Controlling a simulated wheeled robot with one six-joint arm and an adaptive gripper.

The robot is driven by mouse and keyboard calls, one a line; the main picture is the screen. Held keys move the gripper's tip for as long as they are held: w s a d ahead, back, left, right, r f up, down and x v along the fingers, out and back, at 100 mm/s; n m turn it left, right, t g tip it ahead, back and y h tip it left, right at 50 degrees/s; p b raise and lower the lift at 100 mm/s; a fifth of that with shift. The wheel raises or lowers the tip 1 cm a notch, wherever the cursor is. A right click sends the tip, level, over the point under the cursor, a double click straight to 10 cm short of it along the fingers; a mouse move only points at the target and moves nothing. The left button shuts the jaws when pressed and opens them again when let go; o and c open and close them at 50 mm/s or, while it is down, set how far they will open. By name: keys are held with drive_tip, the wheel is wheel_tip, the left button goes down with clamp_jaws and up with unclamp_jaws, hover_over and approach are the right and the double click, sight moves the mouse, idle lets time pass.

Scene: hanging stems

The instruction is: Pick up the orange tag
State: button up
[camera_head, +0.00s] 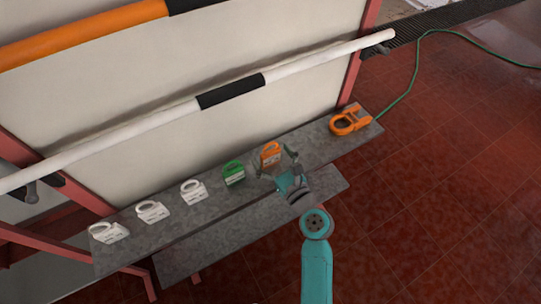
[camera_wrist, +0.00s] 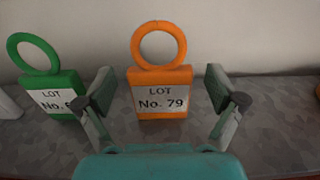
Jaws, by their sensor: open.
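The orange tag (camera_head: 270,154) stands upright on the grey shelf, between a green tag and a larger orange clamp-like item. In the wrist view the orange tag (camera_wrist: 160,90) is centred, with a ring on top and a white label reading "LOT No. 79". My gripper (camera_head: 281,170) is just in front of it. In the wrist view my gripper (camera_wrist: 168,95) is open, with one finger on each side of the tag and gaps between. I cannot tell how far the fingertips reach along the tag's depth.
The green tag (camera_head: 234,172) stands close to the left, near my left finger. Several white tags (camera_head: 193,191) line the shelf (camera_head: 315,145) farther left. The orange clamp-like item (camera_head: 350,121) lies at the right end. A white bar (camera_head: 150,120) runs above, before a pale wall.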

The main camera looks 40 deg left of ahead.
sight(270, 143)
drive_tip(key=shift+w+a, duration=0.2)
drive_tip(key=shift+a, duration=0.15)
drive_tip(key=shift+c, duration=0.3)
drive_tip(key=c, duration=0.9)
drive_tip(key=shift+c, duration=0.2)
wheel_tip(270, 143, up, 10)
drive_tip(key=shift+r, duration=0.1)
